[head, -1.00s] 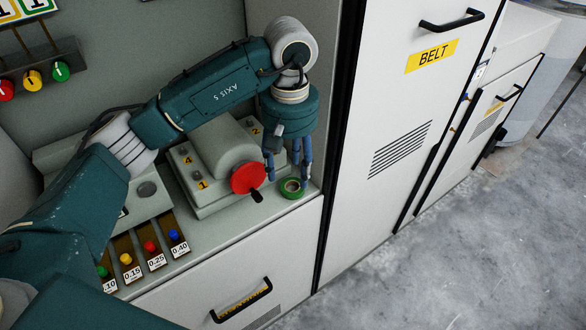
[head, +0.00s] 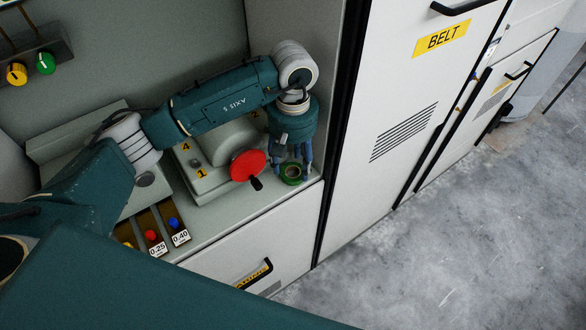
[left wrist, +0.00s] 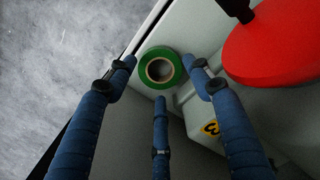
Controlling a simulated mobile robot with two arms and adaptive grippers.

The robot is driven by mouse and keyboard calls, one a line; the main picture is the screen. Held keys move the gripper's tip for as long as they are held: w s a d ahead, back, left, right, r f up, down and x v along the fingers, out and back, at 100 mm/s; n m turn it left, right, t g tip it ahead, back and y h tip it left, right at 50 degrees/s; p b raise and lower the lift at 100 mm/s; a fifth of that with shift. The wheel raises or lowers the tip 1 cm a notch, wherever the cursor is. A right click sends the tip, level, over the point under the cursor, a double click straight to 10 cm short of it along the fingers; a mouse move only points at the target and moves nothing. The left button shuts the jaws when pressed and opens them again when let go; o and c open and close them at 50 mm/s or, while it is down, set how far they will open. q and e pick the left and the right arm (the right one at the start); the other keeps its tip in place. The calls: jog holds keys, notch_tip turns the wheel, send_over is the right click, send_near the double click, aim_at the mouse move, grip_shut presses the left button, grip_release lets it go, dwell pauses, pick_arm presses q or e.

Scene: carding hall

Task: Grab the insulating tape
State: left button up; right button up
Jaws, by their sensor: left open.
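The insulating tape is a small green roll (head: 292,182) with a brown core, lying flat near the right front corner of the grey worktop. It also shows in the left wrist view (left wrist: 172,70), close to the worktop's edge. My left gripper (head: 290,166) points down just above the tape, with its blue fingers spread open. In the left wrist view two fingertips are on either side of the roll and the third is below it in the picture; the gripper (left wrist: 162,80) holds nothing. I cannot tell whether a finger touches the roll. My right gripper is not in view.
A grey machine block with a red handwheel (head: 248,166) stands close left of the tape; the wheel also shows near the fingers in the left wrist view (left wrist: 275,50). A cabinet wall rises on the right, with a BELT door (head: 415,100). Coloured knobs (head: 173,223) sit at the front left.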

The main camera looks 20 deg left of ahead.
pick_arm(q)
notch_tip(320, 180, down, 2)
jog(key=shift+f, duration=0.25)
jog(key=shift+c, duration=1.3)
jog(key=c, duration=0.4)
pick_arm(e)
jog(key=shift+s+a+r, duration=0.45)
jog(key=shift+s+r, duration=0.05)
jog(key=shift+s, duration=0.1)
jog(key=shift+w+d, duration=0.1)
